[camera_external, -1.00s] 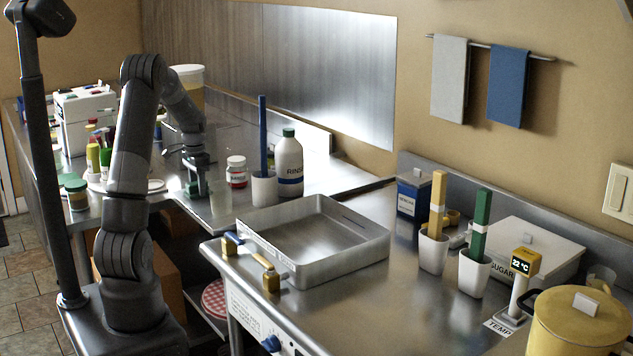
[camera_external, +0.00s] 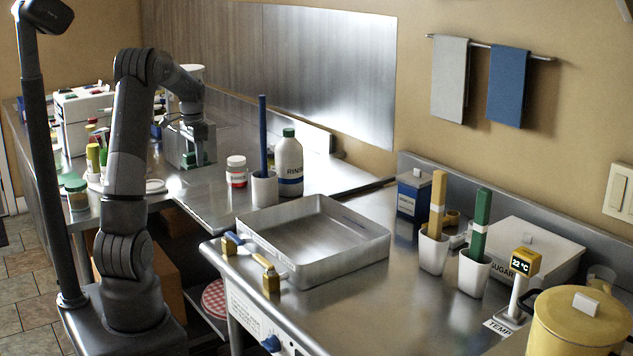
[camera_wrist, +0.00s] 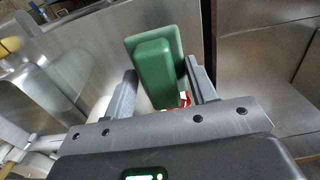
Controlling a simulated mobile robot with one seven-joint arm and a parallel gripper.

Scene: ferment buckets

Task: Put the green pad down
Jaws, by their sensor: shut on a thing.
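My gripper (camera_wrist: 162,88) is shut on the green pad (camera_wrist: 155,62), a rounded green block that sits between the two dark fingers in the wrist view. In the outside view my gripper (camera_external: 192,150) is over the steel counter at the back left, and the green pad (camera_external: 197,158) shows as a small green patch at its lower end. I cannot tell whether the pad touches the counter. A little red and white shows just past the pad's edge in the wrist view.
A red-and-white jar (camera_external: 236,171), a white cup with a blue-handled tool (camera_external: 264,186) and a rinse bottle (camera_external: 289,163) stand to the right. Green-lidded jars (camera_external: 77,194) and a white box (camera_external: 84,119) stand left. An empty steel tray (camera_external: 338,262) is nearer. Bare counter lies between my gripper and the jar.

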